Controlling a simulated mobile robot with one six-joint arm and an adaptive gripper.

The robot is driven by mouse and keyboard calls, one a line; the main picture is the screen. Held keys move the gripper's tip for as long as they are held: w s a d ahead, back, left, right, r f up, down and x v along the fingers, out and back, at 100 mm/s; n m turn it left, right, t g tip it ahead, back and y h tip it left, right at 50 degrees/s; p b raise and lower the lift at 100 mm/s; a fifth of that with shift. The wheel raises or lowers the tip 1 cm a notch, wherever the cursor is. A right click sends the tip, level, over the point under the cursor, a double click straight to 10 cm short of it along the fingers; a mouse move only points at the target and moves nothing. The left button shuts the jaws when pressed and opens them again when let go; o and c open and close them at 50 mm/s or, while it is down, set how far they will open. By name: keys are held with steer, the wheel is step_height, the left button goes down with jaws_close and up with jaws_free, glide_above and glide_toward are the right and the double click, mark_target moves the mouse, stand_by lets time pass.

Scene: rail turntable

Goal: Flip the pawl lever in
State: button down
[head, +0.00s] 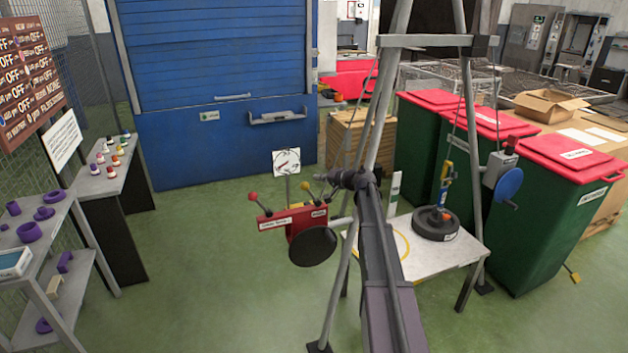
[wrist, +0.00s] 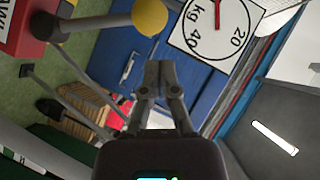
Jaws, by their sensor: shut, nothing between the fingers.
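The red winch housing (head: 285,220) is mounted on the tripod's left leg, left of my arm in the head view. Its corner with a partly cut-off label shows in the wrist view (wrist: 30,25). The pawl lever seems to be the rod with a yellow ball knob (head: 307,186); in the wrist view the yellow knob (wrist: 149,17) is large, just above my fingertips. My gripper (wrist: 158,78) is shut and empty, its tips apart from the knob in the picture. In the head view my gripper (head: 326,177) is small, right of the knob. A red-knobbed lever (head: 253,197) stands at the housing's left end.
A dial scale (head: 287,163) stands behind the winch and close by in the wrist view (wrist: 212,28). A black weight (head: 436,223) rests on the white table (head: 405,258). Tripod legs flank my arm. Green bins (head: 545,230) stand right; shelves (head: 75,225) stand left.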

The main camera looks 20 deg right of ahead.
steer(key=r+p+v, duration=0.1)
steer(key=p+v, duration=0.2)
steer(key=v, duration=0.8)
steer(key=shift+w+d, duration=0.3)
steer(key=s+a+f+n+g, duration=0.1)
steer(key=s+a+f+g, duration=0.2)
steer(key=a, duration=0.4)
steer(key=s+a+f+n+g+h, duration=0.1)
steer(key=s+a+f+n+g, duration=0.15)
steer(key=s+a, duration=0.3)
steer(key=s+a+f+n+g, duration=0.1)
steer(key=s+a+f+g, duration=0.15)
steer(key=a, duration=0.55)
steer(key=s+a+f+n+g+h, duration=0.1)
steer(key=s+a+f+g+h, duration=0.1)
steer(key=s, duration=0.7)
steer(key=s+a+f+n+g+h, duration=0.1)
steer(key=s+a+f+g+h, duration=0.1)
steer(key=s, duration=0.8)
steer(key=a+f+h, duration=0.1)
steer(key=a+h, duration=0.1)
steer(key=a, duration=0.1)
steer(key=shift+s+a+f+g+h, duration=0.2)
steer(key=shift+g+h, duration=0.1)
steer(key=shift+h, duration=0.1)
steer(key=shift+w, duration=0.1)
